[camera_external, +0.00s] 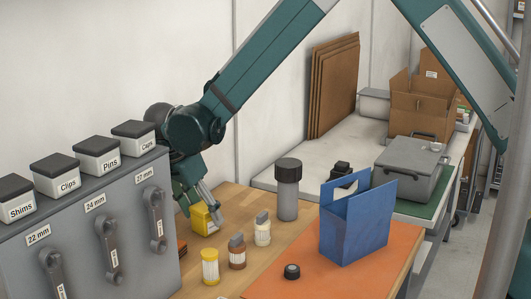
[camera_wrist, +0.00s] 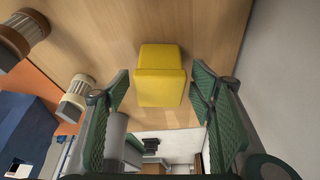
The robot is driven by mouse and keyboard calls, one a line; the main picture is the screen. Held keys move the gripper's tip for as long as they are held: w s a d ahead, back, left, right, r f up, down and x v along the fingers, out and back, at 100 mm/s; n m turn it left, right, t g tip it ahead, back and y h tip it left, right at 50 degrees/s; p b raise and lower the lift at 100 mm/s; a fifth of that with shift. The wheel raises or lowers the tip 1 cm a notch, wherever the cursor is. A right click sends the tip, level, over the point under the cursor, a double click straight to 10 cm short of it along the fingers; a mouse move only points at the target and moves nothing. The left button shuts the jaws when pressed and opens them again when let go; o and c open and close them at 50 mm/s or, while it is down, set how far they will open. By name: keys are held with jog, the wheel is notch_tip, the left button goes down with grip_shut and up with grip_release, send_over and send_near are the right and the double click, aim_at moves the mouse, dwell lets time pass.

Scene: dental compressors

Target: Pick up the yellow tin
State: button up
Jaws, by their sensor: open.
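The yellow tin (camera_external: 201,219) stands on the wooden table at the foot of the wall. In the wrist view the yellow tin (camera_wrist: 160,76) is in the upper middle, in line with the gap between the fingers. My gripper (camera_external: 205,205) is low over the table, right at the tin, and partly hides it in the external view. In the wrist view my gripper (camera_wrist: 160,92) is open, with one green-padded finger on each side of the tin. Gaps show between the tin and both fingers. Whether the tin is fully between the pads I cannot tell.
Several small jars stand close in front, with a yellow-lidded jar (camera_external: 210,267), a brown jar (camera_external: 237,252) and a cream jar (camera_external: 262,230). A grey canister (camera_external: 287,190) and a blue box (camera_external: 355,222) stand to the right. A grey tool panel (camera_external: 80,240) is at left.

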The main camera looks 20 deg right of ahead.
aim_at(204, 206)
jog(key=shift+w+d+f, duration=0.1)
jog(key=shift+d+f, duration=0.1)
jog(key=shift+f, duration=0.2)
jog(key=c, duration=1.1)
jog(key=shift+r, duration=0.15)
jog(key=shift+r, duration=4.9)
